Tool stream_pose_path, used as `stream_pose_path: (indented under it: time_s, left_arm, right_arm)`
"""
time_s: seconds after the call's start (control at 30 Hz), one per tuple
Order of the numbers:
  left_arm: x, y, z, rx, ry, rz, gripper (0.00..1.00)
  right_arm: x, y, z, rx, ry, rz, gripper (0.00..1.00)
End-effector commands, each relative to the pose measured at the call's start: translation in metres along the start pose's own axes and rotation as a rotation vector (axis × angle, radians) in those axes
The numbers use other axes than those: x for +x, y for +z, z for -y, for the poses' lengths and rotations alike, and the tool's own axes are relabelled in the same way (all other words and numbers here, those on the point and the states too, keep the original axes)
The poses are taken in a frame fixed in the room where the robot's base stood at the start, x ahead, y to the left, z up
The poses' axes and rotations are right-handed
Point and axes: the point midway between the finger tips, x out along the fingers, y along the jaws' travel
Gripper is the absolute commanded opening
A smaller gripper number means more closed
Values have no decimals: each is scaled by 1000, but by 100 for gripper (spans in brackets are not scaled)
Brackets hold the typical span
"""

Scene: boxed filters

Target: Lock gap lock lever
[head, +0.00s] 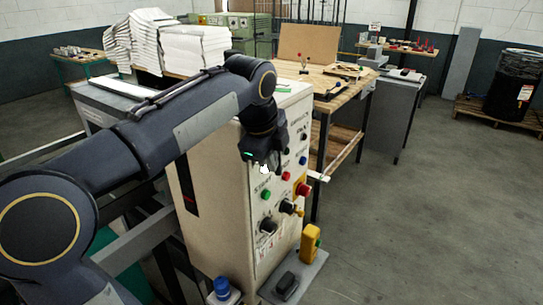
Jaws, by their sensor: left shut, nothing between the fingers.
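A cream control cabinet (222,215) stands in the middle of the head view. Its panel carries a green button (265,195), red buttons, blue buttons and black knobs. A black rotary knob (288,207) with a yellow part sits at the panel's right edge. I cannot tell which of these controls is the gap lock lever. My left gripper (265,169) is in front of the upper panel, pointing down, just above the green button. Its fingers are shut with nothing between them. It hides part of the upper panel. My right gripper is not in view.
A yellow control box (310,242) and a black pedal-like part (287,285) sit on a grey ledge at the cabinet's foot. A blue-capped item (222,288) is at its left. A wooden workbench (338,100) stands behind.

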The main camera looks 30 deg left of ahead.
Motion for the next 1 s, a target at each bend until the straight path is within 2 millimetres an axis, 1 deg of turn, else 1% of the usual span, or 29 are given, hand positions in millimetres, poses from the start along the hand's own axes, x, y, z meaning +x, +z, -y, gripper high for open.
stream_pose_path:
  time_s: [0.4,0.6,1.0]
  left_arm:
    - [1,0,1,0,-4,-1,0]
    - [5,0,1,-2,-42,-5,0]
    - [6,-1,3,-5,-103,-13,0]
  right_arm:
    - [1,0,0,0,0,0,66]
    - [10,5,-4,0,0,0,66]
    - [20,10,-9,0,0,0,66]
